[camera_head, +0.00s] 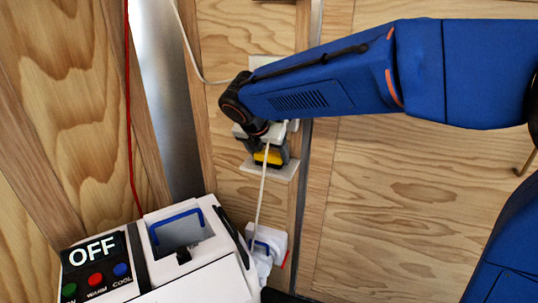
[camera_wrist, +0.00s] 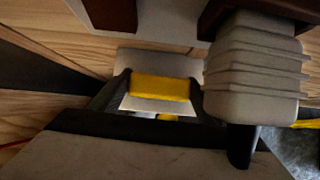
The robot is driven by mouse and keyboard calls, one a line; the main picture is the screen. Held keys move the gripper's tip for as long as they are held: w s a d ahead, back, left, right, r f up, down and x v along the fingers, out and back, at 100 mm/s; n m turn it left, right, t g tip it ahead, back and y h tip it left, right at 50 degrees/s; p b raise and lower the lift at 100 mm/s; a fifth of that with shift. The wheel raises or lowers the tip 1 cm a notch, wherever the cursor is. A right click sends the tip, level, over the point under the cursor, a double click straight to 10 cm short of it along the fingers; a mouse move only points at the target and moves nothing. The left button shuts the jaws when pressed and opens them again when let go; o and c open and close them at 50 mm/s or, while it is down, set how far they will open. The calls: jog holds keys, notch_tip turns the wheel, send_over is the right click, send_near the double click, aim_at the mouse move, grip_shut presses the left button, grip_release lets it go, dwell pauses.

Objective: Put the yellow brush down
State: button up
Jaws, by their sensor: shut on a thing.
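My gripper (camera_head: 268,153) is shut on the yellow brush (camera_head: 269,158) in the middle of the head view. In the wrist view the yellow brush (camera_wrist: 160,88) shows as a yellow block between the two dark fingers. A small pale shelf plate (camera_head: 283,172) on the wooden wall is right below the gripper in the head view. The plate also shows behind the brush in the wrist view (camera_wrist: 158,61). I cannot tell whether the brush touches the plate. Most of the brush is hidden by the gripper.
A white machine (camera_head: 195,270) with a blue-handled opening and a panel (camera_head: 97,266) reading OFF stands at the lower left. A white cord (camera_head: 261,195) hangs in front of the gripper down to a white fixture (camera_head: 266,245). A red cord (camera_head: 131,120) hangs at the left.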

jog(key=o, duration=0.9)
jog(key=shift+f, duration=0.1)
jog(key=shift+o, duration=0.2)
jog(key=v, duration=1.2)
jog(key=shift+s, duration=0.1)
